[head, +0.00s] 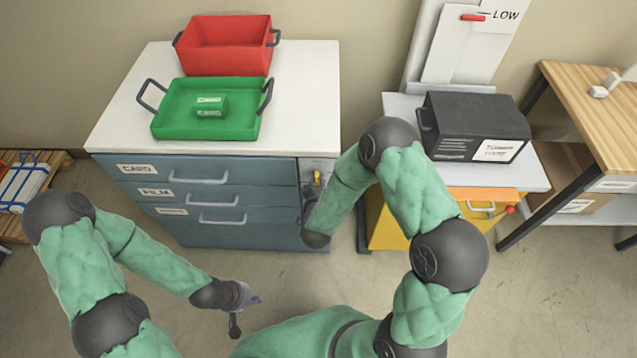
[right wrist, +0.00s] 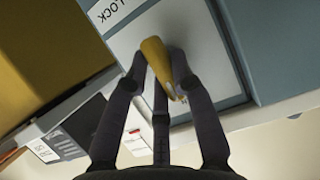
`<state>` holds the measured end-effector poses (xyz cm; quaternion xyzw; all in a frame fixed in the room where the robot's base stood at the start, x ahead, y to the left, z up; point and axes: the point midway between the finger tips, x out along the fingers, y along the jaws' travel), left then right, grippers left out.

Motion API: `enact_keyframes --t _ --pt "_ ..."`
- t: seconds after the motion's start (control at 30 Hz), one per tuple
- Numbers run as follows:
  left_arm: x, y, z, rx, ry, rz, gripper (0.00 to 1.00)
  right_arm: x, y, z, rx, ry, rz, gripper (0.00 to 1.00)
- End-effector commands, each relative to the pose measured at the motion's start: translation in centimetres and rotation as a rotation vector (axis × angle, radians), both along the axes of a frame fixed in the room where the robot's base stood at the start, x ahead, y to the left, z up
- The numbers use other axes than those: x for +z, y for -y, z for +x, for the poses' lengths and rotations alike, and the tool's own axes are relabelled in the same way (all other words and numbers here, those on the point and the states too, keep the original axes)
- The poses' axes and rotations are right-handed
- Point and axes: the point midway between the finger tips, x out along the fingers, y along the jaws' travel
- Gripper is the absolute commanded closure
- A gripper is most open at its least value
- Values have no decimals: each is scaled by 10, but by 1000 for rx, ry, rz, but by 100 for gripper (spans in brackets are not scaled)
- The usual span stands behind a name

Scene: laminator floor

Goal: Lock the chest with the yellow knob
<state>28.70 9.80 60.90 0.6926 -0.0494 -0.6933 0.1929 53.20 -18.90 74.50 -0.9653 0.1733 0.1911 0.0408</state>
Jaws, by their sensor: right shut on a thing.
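The chest is blue with a white top (head: 300,110) and drawers labelled CARD and FILM; all of them look shut. The yellow knob (head: 317,178) sits on the light panel at the chest's right front. In the right wrist view the knob (right wrist: 154,55) stands out from that panel near a LOCK label (right wrist: 107,12). My right gripper (right wrist: 160,80) is shut on the knob, with fingers on both sides of it. In the head view my right gripper (head: 309,195) is partly hidden by its wrist. My left gripper (head: 246,312) is open and empty, low in front of the chest.
A green tray (head: 165,125) with a green block and a red bin (head: 225,60) stand on the chest. To the right are a yellow cabinet (head: 390,225), a black machine (head: 455,115) and a wooden table (head: 590,90). The floor in front is clear.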

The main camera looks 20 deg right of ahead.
Motion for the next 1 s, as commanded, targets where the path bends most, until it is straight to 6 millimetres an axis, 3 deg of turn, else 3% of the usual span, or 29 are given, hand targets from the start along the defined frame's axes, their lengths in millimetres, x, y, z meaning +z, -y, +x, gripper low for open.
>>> enact_keyframes --t 0.37,1.0 --pt "-15 0 0 0 0 0 100 -2 2 0 -1 69 176 100" --pt "-67 0 0 0 0 0 100 -8 4 -1 -1 279 739 100"
